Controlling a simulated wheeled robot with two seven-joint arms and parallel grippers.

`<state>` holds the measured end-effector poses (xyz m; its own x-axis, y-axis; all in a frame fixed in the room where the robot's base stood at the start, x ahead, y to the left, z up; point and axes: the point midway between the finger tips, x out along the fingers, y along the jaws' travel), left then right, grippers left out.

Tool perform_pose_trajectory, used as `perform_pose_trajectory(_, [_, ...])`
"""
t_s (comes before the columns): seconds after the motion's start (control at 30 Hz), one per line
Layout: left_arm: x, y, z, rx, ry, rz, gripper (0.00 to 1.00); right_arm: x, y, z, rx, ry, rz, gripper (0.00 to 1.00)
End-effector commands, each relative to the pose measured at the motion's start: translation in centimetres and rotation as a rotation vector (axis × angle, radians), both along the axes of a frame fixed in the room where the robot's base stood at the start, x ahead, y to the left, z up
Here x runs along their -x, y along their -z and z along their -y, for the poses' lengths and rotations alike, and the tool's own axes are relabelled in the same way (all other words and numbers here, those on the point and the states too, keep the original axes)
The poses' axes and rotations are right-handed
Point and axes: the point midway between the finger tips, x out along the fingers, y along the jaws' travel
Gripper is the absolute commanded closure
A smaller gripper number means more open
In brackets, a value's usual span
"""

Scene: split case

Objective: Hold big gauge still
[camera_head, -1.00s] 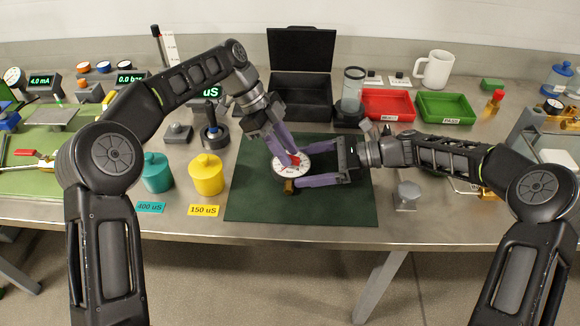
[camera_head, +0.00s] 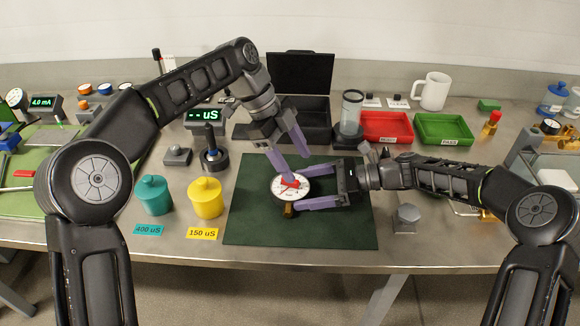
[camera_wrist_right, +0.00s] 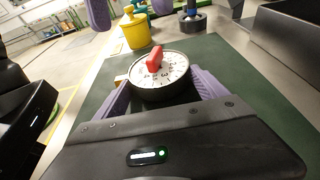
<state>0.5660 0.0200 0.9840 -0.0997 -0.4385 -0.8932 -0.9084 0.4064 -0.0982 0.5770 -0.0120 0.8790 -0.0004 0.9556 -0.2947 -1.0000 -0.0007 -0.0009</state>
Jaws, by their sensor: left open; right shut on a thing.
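The big gauge (camera_head: 288,188) has a white dial with a red part across its face and a brass piece at its lower edge. It is over the green mat (camera_head: 340,230). My right gripper (camera_head: 303,188) is shut on the gauge from the right, its purple fingers on either side of the body. In the right wrist view the gauge (camera_wrist_right: 160,75) sits between the fingers, dial up. My left gripper (camera_head: 293,160) is open above and just behind the gauge. I cannot tell in the head view whether a left finger touches the red part.
A yellow pot (camera_head: 206,198) and a teal pot (camera_head: 153,195) stand left of the mat. An open black case (camera_head: 300,75), a red tray (camera_head: 387,127) and a green tray (camera_head: 443,128) are behind. A grey block (camera_head: 406,218) stands right of the mat.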

Motion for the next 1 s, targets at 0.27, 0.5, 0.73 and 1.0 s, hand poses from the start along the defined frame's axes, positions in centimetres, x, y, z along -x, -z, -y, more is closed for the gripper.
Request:
perform_pose_trajectory(0.27, [3.8,-5.5,-0.3,-0.179,-0.412,0.088,0.38,0.1,0.6,0.1,0.008,-0.001,-0.004,0.69])
perform_pose_trajectory(0.5, [4.8,-6.3,-1.8,-0.175,-0.958,0.062,0.38,0.1,0.6,0.1,0.008,-0.001,-0.004,0.69])
perform_pose_trajectory(0.73, [4.4,-4.8,-2.8,-0.102,-1.406,-0.037,0.38,0.1,0.5,0.1,0.008,-0.001,-0.004,0.69])
perform_pose_trajectory(1.0, [3.8,-4.9,-2.6,-0.024,-1.634,-0.123,0.38,0.1,0.5,0.1,0.007,-0.001,-0.004,0.69])
